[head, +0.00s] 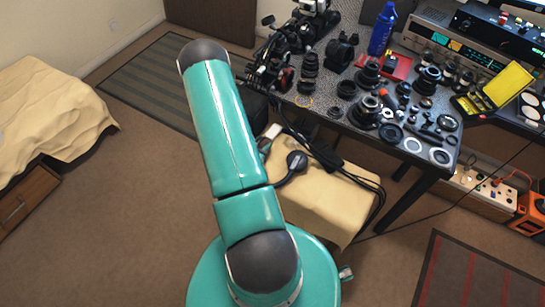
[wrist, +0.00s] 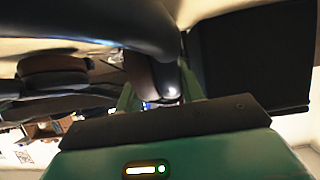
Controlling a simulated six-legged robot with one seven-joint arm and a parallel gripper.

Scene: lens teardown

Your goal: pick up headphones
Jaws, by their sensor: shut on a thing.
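Another padded cup (wrist: 52,68) shows at the left of the wrist view. My arm hides part of the headphones and most of my gripper in the head view.
The tan seat (head: 335,195) stands beside a dark table (head: 325,122) crowded with lenses and tools. Black cables (head: 375,205) hang over the seat's right side. A bed (head: 45,115) is at the left. Carpet (head: 120,220) is clear left of my arm.

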